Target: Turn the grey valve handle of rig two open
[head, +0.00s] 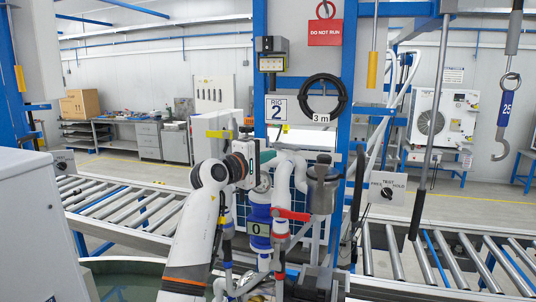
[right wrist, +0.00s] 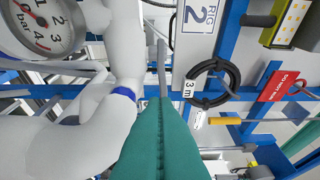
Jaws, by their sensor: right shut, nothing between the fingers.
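Rig two carries the sign RIG 2 (head: 278,108), which also shows turned sideways in the right wrist view (right wrist: 200,15). In the right wrist view the fingers (right wrist: 166,104) are shut and empty. A thin grey bar (right wrist: 162,62) shows beyond their tips; I cannot tell whether it is the grey valve handle or whether they touch. A red valve handle (head: 292,214) sits lower on the pipes. My left gripper is not in view.
White pipes (right wrist: 85,120) and a pressure gauge (right wrist: 42,27) stand close on the left in the right wrist view. A black hose coil (head: 322,98) hangs on the rig. A grey jug-like vessel (head: 322,185) is right of the pipes. Roller conveyors (head: 125,205) run at both sides.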

